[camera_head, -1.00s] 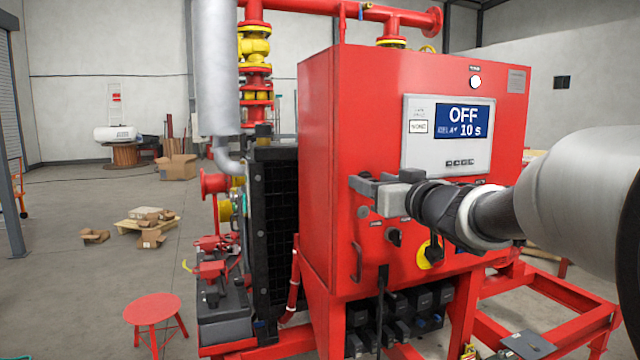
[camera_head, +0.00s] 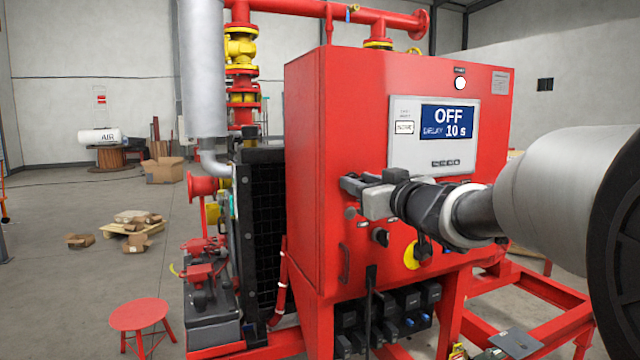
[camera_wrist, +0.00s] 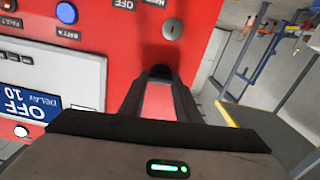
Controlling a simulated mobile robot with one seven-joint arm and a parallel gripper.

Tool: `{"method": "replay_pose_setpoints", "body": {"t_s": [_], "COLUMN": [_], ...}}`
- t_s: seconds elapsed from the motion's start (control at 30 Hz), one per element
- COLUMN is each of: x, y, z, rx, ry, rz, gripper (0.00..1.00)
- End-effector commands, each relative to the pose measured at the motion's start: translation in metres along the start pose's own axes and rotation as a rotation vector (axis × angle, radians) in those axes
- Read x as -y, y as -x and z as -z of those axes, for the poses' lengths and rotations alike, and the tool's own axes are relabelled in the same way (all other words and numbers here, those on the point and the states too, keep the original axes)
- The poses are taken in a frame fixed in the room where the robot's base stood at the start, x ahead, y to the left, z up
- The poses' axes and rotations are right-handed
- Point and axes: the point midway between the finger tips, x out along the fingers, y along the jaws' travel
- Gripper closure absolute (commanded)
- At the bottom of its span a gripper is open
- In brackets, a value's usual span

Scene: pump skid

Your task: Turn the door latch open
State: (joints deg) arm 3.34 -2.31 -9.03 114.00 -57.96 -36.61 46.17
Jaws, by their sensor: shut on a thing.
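The red control cabinet (camera_head: 340,120) stands upright, and its front door looks shut. In the wrist view, the door latch (camera_wrist: 161,71) is a small dark piece on the red door face. My gripper (camera_wrist: 160,78) is shut on it, with one finger on each side and red door showing between the fingers. In the head view, my gripper (camera_head: 352,187) reaches the door's left part from the right, below the display panel, and hides the latch. A round silver lock (camera_wrist: 172,28) sits on the door just beyond the fingertips.
The display panel (camera_head: 435,132) reads OFF and 10 s. A red stool (camera_head: 139,315) stands at front left.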

Motion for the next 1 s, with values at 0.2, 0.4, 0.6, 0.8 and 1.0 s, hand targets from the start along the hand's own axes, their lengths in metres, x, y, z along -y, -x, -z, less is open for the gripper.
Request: {"method": "replay_pose_setpoints", "body": {"t_s": [0.2,0.4,0.6,0.8,1.0], "x": [0.0004,0.001,0.0017,0.0025,0.0031], "y": [0.0003,0.0004,0.0002,0.0002,0.0001], "z": [-0.0008,-0.002,-0.0024,-0.0035,-0.0041], "rx": [-0.001,0.0,0.0,0.0,0.0], "ry": [0.161,0.35,0.542,0.731,0.922], "rz": [-0.001,-0.001,-0.001,-0.001,-0.001], "gripper": [0.93,0.93,0.93,0.93,0.93]}}
